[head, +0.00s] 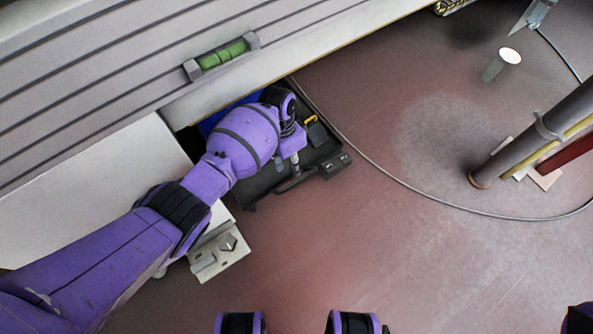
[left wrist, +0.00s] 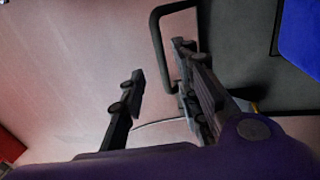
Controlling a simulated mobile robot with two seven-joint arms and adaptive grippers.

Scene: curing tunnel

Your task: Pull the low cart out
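The low cart (head: 262,183) is a dark grey flat cart, partly under the pale tunnel housing; its back is hidden. Its handle (head: 296,183) is a dark bar loop on the front edge. In the left wrist view, the cart deck (left wrist: 238,50) is at the right and the handle (left wrist: 158,42) sticks out leftward from it. My left gripper (head: 293,162) is over the cart's front edge, at the handle. In the left wrist view its fingers (left wrist: 160,95) stand apart, with the handle's bar seen between them, nearer the right finger. Contact cannot be told.
A blue object (head: 213,121) and a small yellow item (head: 311,120) are on the cart. A metal bracket plate (head: 222,252) lies left of it. A thin cable (head: 395,181) curves across the floor past the cart. A post (head: 530,135) stands at right. The floor in front is clear.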

